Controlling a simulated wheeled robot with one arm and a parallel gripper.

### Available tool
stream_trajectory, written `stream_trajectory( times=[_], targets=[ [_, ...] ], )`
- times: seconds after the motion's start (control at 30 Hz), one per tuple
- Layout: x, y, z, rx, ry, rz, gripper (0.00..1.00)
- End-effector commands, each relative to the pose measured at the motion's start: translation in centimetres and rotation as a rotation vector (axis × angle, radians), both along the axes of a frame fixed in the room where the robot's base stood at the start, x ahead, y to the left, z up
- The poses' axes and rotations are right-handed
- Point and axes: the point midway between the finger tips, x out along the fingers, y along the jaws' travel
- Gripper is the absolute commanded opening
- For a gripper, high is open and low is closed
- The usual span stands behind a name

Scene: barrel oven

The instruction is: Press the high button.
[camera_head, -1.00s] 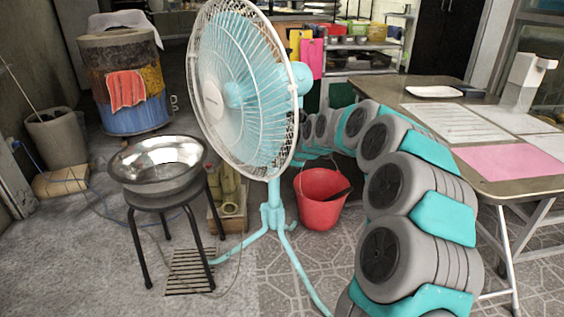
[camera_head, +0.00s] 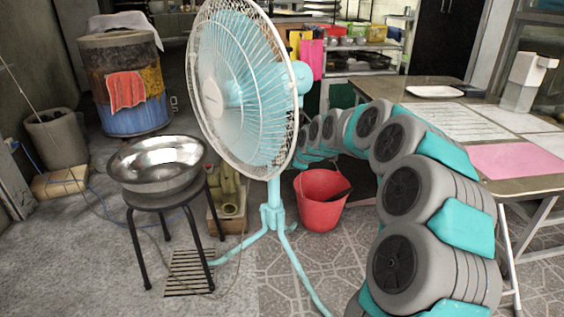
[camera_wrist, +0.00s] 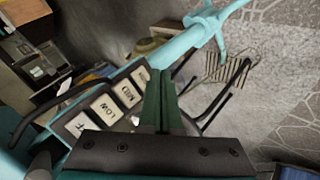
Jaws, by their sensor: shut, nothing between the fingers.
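The light-blue standing fan (camera_head: 274,190) is in the middle of the head view, its caged head turned toward the left. In the wrist view, its tilted button panel has keys marked LOW (camera_wrist: 105,108) and MID (camera_wrist: 128,94), with a partly hidden key ending in F (camera_wrist: 78,124). Beyond MID is another light key, the high button (camera_wrist: 142,76), its label hard to read. My gripper (camera_wrist: 162,76) is shut and empty, its dark green fingers close beside this last key. I cannot tell whether they touch it. In the head view the fan hides my gripper.
A metal bowl (camera_head: 157,165) sits on a stool (camera_head: 133,225) left of the fan. A red bucket (camera_head: 320,212) stands on the floor behind the fan pole. A table (camera_head: 510,187) stands at the right, beside my arm. A painted barrel (camera_head: 128,112) stands at the back left.

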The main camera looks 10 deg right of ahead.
Motion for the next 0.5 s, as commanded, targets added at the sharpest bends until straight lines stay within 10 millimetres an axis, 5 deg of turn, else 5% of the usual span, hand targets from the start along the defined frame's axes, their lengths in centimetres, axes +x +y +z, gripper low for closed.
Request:
stream_trajectory(
  times=[0.5],
  targets=[
    [-3.8,-2.1,-0.1,0.001,-0.002,-0.001,0.0]
  ],
)
